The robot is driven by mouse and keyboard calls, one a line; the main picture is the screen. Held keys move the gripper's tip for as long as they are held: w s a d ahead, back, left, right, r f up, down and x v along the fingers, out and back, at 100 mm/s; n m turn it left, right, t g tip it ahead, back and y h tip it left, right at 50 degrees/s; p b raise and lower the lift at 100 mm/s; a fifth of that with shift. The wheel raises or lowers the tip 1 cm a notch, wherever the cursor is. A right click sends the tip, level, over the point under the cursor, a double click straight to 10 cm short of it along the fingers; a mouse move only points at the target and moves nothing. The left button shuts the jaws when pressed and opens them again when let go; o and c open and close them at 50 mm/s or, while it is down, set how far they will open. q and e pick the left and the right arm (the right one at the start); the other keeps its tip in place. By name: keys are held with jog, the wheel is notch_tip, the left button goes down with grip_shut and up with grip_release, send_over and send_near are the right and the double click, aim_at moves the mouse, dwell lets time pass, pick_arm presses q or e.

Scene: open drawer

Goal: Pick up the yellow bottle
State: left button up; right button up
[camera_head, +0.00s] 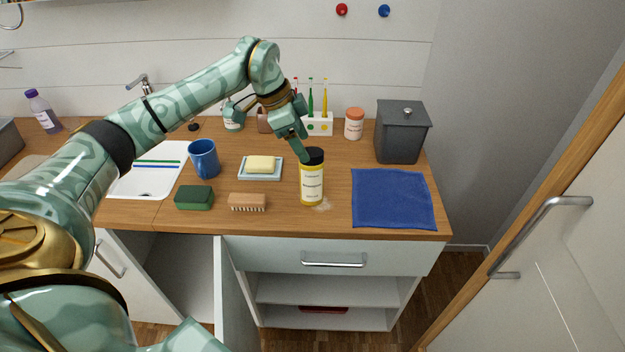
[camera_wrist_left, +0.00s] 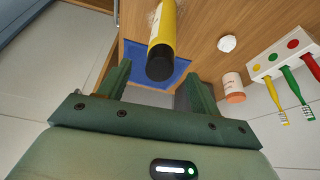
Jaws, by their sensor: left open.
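The yellow bottle (camera_head: 312,183) with a black cap and a white label stands upright near the counter's front edge in the head view. In the left wrist view, the bottle (camera_wrist_left: 164,22) shows cap first, between and beyond the fingers. My left gripper (camera_head: 302,148) is open and empty at the bottle's cap, pointing down from behind it. Its two fingers also show in the left wrist view (camera_wrist_left: 157,80), apart on either side of the cap. Whether a finger touches the cap I cannot tell. My right gripper is not in view.
A blue cloth (camera_head: 392,199) lies right of the bottle. A brush (camera_head: 247,203), a green sponge (camera_head: 194,198), a soap dish (camera_head: 245,174) and a blue mug (camera_head: 204,160) are to its left. A toothbrush holder (camera_head: 320,125), a jar (camera_head: 354,124) and a grey canister (camera_head: 402,135) stand behind.

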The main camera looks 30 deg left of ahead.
aim_at(311, 151)
pick_arm(q)
jog(key=x, duration=0.2)
jog(key=b+x, duration=0.1)
jog(key=x, duration=0.3)
jog(key=shift+w+d+f, duration=0.1)
jog(key=shift+w+d, duration=0.3)
grip_shut()
